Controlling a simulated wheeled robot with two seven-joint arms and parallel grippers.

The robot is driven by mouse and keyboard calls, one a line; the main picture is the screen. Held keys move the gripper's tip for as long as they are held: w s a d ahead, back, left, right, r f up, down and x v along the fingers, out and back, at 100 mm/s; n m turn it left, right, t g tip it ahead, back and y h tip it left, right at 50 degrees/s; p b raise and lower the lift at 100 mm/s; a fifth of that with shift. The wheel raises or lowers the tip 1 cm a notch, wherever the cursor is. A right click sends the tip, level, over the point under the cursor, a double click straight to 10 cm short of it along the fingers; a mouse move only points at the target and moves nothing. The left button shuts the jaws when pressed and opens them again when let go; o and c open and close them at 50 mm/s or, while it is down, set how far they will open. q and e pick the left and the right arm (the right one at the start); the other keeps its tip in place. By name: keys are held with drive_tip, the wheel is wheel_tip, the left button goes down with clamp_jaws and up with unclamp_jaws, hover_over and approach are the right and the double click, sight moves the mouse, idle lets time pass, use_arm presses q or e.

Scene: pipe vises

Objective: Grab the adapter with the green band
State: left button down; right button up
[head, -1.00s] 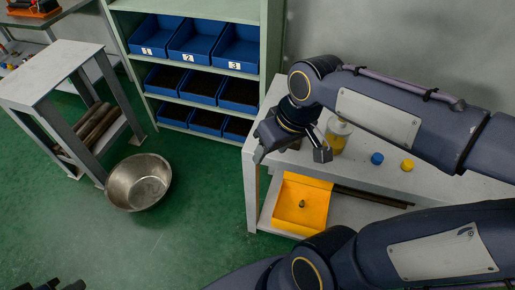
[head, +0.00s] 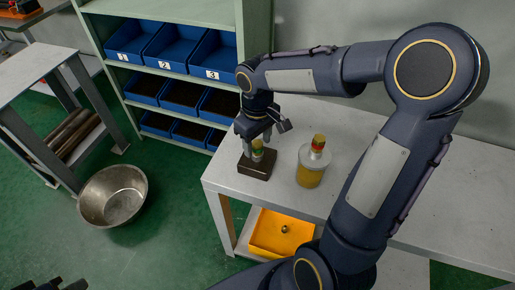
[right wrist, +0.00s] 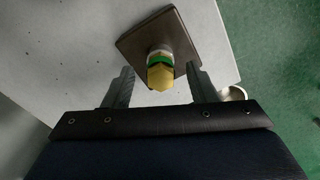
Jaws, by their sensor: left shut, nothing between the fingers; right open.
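The adapter with the green band (head: 257,151) stands upright on a dark square block (head: 254,170) on the grey table. In the right wrist view the adapter (right wrist: 160,72) shows a yellow end, a green band and a pale part below. My right gripper (head: 262,138) is above it, pointing down. In the right wrist view its two open fingers (right wrist: 158,88) stand to the left and right of the adapter, with gaps on both sides. My left gripper (head: 50,286) shows only in part at the bottom left edge, away from the table, and holds nothing.
A bottle (head: 311,172) with amber contents and a yellow and red top stands just right of the block. Below are a yellow tray (head: 262,246) on the lower shelf and a metal bowl (head: 113,195) on the floor. Blue bins (head: 166,48) fill the rack behind.

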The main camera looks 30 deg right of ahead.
drive_tip(key=shift+f, duration=0.4)
drive_tip(key=shift+c, duration=0.4)
drive_tip(key=c, duration=1)
drive_tip(key=shift+r, duration=0.1)
drive_tip(key=shift+c, duration=0.2)
